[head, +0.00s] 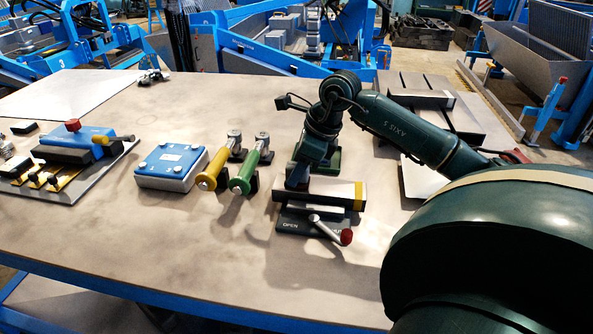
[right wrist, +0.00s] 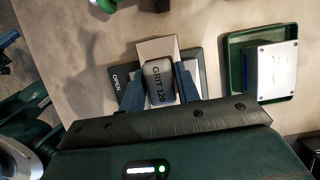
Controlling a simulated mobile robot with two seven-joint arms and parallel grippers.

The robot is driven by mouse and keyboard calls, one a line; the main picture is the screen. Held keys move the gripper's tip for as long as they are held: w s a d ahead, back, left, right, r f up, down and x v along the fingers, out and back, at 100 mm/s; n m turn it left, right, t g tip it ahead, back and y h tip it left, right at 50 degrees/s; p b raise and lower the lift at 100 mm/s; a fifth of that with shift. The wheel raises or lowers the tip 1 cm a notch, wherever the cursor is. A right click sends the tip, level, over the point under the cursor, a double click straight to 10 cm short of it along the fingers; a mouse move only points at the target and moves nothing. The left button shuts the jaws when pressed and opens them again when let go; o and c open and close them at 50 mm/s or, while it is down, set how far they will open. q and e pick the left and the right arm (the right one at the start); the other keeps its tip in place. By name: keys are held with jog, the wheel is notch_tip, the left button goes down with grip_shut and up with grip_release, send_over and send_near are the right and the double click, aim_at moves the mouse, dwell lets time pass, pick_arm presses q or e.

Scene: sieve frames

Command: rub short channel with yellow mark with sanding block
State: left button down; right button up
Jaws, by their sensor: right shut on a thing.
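The short channel (head: 340,192) with a yellow mark (head: 359,195) at its right end lies in a dark clamp fixture (head: 296,225). The clamp's lever, with a red knob (head: 346,237), points to the right, away from the OPEN label. My right gripper (head: 297,180) is over the left part of the channel. In the right wrist view its fingers are shut on the dark sanding block (right wrist: 158,80), marked GRIT 120. The block is over the channel (right wrist: 156,47); I cannot tell whether it touches. My left gripper is not in view.
A green tray (right wrist: 236,92) beside the clamp holds a white and blue piece (right wrist: 277,68). Yellow-handled (head: 213,168) and green-handled (head: 244,178) tools lie left of the clamp, then a blue-topped box (head: 172,160). The table front (head: 190,250) is clear.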

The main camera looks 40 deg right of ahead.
notch_tip(320, 180, up, 2)
jog(key=shift+w+r, duration=0.1)
jog(key=shift+r, duration=0.1)
jog(key=shift+p+v, duration=0.7)
jog(key=shift+v, duration=0.1)
jog(key=shift+a+r+p, duration=0.1)
jog(key=shift+r+p, duration=1.05)
jog(key=shift+r, duration=1)
jog(key=shift+f, duration=0.1)
